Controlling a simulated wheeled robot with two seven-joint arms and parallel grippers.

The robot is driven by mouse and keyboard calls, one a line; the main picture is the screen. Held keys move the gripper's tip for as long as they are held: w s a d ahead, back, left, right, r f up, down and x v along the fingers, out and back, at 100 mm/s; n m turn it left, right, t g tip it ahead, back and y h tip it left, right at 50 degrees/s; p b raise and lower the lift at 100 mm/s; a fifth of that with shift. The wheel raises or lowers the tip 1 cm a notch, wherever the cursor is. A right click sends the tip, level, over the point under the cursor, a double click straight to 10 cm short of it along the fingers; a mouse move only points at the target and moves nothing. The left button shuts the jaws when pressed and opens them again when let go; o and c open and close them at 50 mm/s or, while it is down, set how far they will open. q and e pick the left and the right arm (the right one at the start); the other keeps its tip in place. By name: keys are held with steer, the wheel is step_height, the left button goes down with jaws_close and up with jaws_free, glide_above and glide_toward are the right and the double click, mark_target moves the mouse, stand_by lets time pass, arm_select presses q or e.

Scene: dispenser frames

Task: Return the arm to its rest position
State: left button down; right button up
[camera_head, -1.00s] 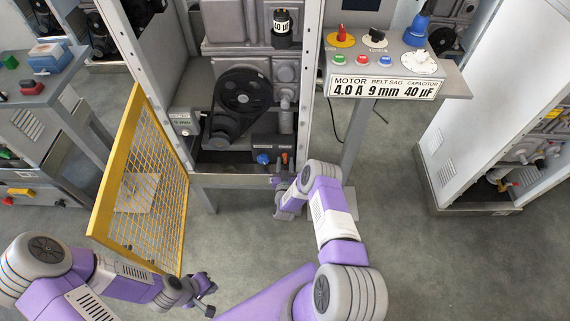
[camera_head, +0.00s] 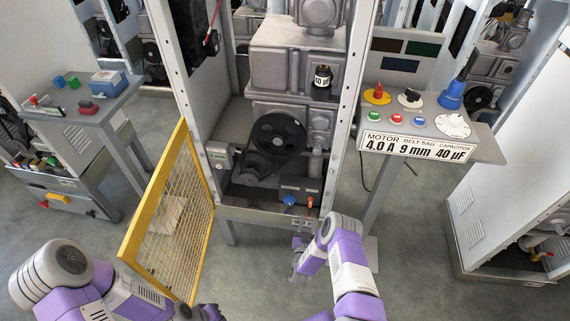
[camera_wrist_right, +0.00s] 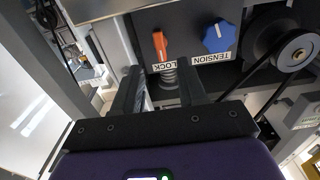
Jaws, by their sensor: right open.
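My right gripper (camera_head: 297,262) is just in front of the lower edge of the open machine cabinet (camera_head: 265,215), below its small control box. In the right wrist view its two dark fingers (camera_wrist_right: 160,85) are apart with nothing between them. Beyond the fingertips are the orange LOCK lever (camera_wrist_right: 159,46) and the blue TENSION knob (camera_wrist_right: 218,37), both clear of the fingers. My left gripper (camera_head: 210,312) is at the bottom edge of the head view, partly cut off, so its jaws cannot be read.
A yellow mesh door (camera_head: 170,225) stands open left of the cabinet, close to my left arm. A panel (camera_head: 415,130) with knobs and a 4.0 A, 9 mm, 40 µF sign stands to the right. A white cabinet (camera_head: 500,190) is further right. Floor (camera_head: 410,250) between them is clear.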

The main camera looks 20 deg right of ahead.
steer(key=s+a+r+n+g+y+p, duration=0.1)
steer(key=s+a+r+g+y+p, duration=0.1)
steer(key=a+g+y, duration=0.3)
steer(key=s+a+r+n+g+y+p, duration=0.1)
steer(key=a+y+p, duration=0.1)
steer(key=a+y, duration=0.3)
steer(key=s+a+r+n+g+y+p, duration=0.1)
steer(key=s+a+r+g, duration=0.3)
steer(key=s, duration=0.6)
steer(key=s+a+r+g+y+p, duration=0.1)
steer(key=s+a+r+g, duration=0.4)
steer(key=s, duration=0.5)
steer(key=shift+s+a+r+n+y, duration=0.3)
steer(key=shift+a+r+n+y, duration=0.15)
steer(key=shift+a+y, duration=0.4)
steer(key=shift+a, duration=0.15)
